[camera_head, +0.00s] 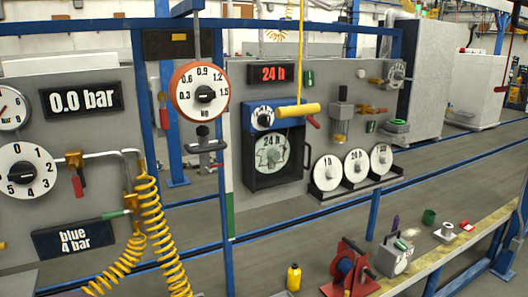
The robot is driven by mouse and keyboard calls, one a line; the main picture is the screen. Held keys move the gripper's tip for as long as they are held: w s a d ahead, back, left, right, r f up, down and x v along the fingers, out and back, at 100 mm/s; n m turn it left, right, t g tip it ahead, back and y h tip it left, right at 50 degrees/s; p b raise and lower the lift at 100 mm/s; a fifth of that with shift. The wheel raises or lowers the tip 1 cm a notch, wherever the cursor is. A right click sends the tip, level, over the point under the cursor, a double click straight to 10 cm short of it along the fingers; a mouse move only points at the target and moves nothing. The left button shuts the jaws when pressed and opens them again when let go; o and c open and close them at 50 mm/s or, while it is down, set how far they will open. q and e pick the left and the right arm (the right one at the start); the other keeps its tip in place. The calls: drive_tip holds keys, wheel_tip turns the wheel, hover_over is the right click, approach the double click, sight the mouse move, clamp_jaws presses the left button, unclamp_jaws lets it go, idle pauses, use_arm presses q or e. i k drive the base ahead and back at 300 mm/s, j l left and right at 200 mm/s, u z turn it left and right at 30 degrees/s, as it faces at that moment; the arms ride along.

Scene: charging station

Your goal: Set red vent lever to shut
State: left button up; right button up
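Several red levers show, and I cannot tell for sure which is the vent lever. One red lever (78,185) hangs straight down below a brass valve (74,159) on the left panel, where a pipe meets it. A second red lever (164,112) hangs down on the blue post beside the round orange-rimmed gauge (203,91). A third, small red lever (313,121) slants at the right end of a yellow cylindrical handle (298,110). Neither of my grippers is in view.
Yellow coiled hoses (153,232) hang by the left panel. A bench (455,249) at lower right holds a red reel (352,270), a yellow bottle (294,277) and small parts.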

sight(78, 187)
drive_tip(key=u, duration=1.35)
